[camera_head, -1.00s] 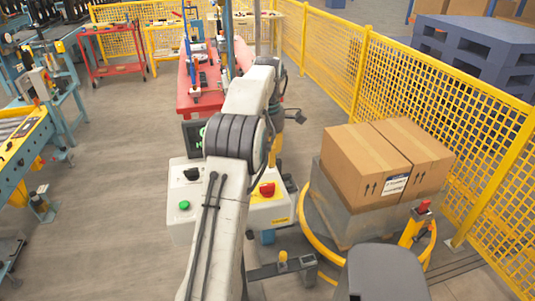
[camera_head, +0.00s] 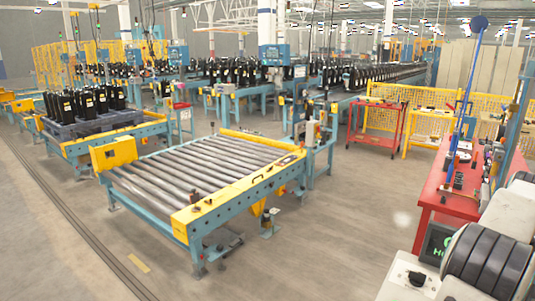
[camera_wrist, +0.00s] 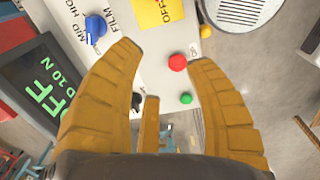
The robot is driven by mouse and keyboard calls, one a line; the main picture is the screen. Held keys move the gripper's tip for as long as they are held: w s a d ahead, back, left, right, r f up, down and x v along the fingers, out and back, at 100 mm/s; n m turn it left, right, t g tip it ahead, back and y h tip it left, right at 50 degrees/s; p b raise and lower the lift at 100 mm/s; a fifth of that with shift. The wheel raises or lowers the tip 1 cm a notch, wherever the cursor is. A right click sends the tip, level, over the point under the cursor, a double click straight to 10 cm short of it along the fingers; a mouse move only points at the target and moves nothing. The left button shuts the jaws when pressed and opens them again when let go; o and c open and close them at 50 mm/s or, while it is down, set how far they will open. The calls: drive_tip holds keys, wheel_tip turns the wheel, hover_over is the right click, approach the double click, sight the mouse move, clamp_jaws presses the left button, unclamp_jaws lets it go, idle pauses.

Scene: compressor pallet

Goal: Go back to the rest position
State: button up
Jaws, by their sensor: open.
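My gripper (camera_wrist: 163,60) shows in the wrist view with its yellow fingers spread wide and nothing between them. Beyond the fingers is a pale control panel (camera_wrist: 150,25) with a red button (camera_wrist: 178,62), a green button (camera_wrist: 186,98) and a blue knob (camera_wrist: 95,27). A dark display (camera_wrist: 50,80) with green letters reading OFF is at the left. In the head view, part of my arm shows at the lower right edge, beside the display (camera_head: 436,243). My gripper is outside the head view.
A roller conveyor (camera_head: 205,172) with a blue frame and yellow ends stands left of centre. Black compressors (camera_head: 85,101) stand on a pallet at the far left. A red workbench (camera_head: 450,202) is at the right. Grey floor (camera_head: 335,225) lies open between the conveyor and workbench.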

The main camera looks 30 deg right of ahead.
drive_tip(key=w+a+r, duration=0.4)
drive_tip(key=w+a, duration=0.7)
drive_tip(key=w, duration=0.3)
drive_tip(key=w+a+r+m+t+h, duration=0.1)
drive_tip(key=w+a, duration=0.2)
drive_tip(key=a, duration=0.4)
drive_tip(key=w+a+r+m+t, duration=0.1)
drive_tip(key=w+a, duration=0.2)
drive_tip(key=a, duration=0.4)
drive_tip(key=s+a+f, duration=0.2)
drive_tip(key=a, duration=0.6)
drive_tip(key=s+a+f+m+t+y, duration=0.1)
drive_tip(key=s+a+f, duration=0.1)
drive_tip(key=a, duration=0.6)
drive_tip(key=s+a+f+m+t, duration=0.1)
drive_tip(key=s+a+f, duration=0.1)
drive_tip(key=a, duration=0.6)
drive_tip(key=shift+s+f, duration=0.15)
drive_tip(key=shift+s, duration=0.5)
